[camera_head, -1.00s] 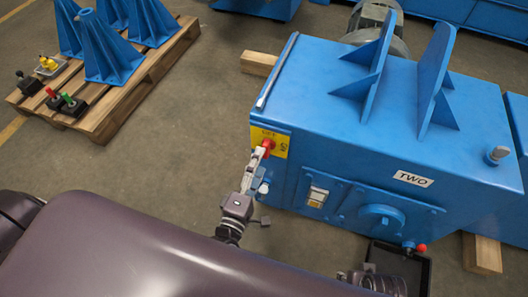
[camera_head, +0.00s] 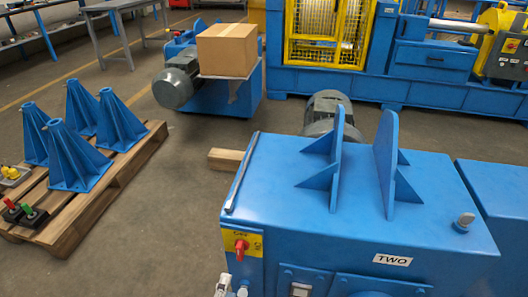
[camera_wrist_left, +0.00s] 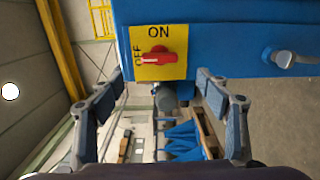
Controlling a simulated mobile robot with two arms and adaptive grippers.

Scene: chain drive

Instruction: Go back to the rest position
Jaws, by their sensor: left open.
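My left gripper (camera_head: 222,287) shows only as a small part at the bottom edge of the head view, just below the switch. In the left wrist view the left gripper (camera_wrist_left: 162,82) is open, with its two fingers spread apart and nothing between them. The red switch handle (camera_head: 240,248) sits on a yellow plate at the corner of the blue machine marked TWO (camera_head: 330,225). In the wrist view the red handle (camera_wrist_left: 158,58) lies sideways on the plate lettered ON and OFF, apart from the fingers. My right gripper is out of view.
A wooden pallet (camera_head: 88,208) with several blue stands (camera_head: 75,155) is at the left. A cardboard box (camera_head: 227,50) sits on a blue machine at the back. Grey floor (camera_head: 175,200) is clear between pallet and machine TWO. A yellow-caged blue machine (camera_head: 420,85) stands behind.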

